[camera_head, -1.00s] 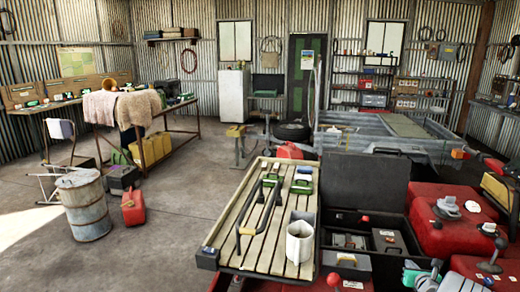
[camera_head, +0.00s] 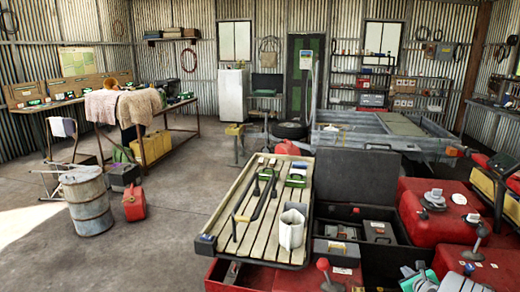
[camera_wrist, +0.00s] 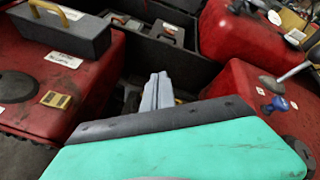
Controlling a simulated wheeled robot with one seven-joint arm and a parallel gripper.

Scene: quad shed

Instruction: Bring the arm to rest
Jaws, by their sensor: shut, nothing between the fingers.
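My gripper shows in the wrist view (camera_wrist: 157,92) as pale grey fingers close together beyond my teal wrist cover, with nothing held between them. They point down toward a gap between red boxes and a dark open case. In the head view only part of my teal and grey arm end shows at the bottom right edge, low over the red boxes; the fingertips cannot be made out clearly there.
A slatted rack (camera_head: 222,232) carries a white container (camera_head: 291,229). Beside it are an open black case (camera_head: 355,180), a red box (camera_head: 437,215) and a red-knobbed lever (camera_head: 323,265). A rusty drum (camera_head: 88,205) and red can (camera_head: 134,203) stand left. Floor between is clear.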

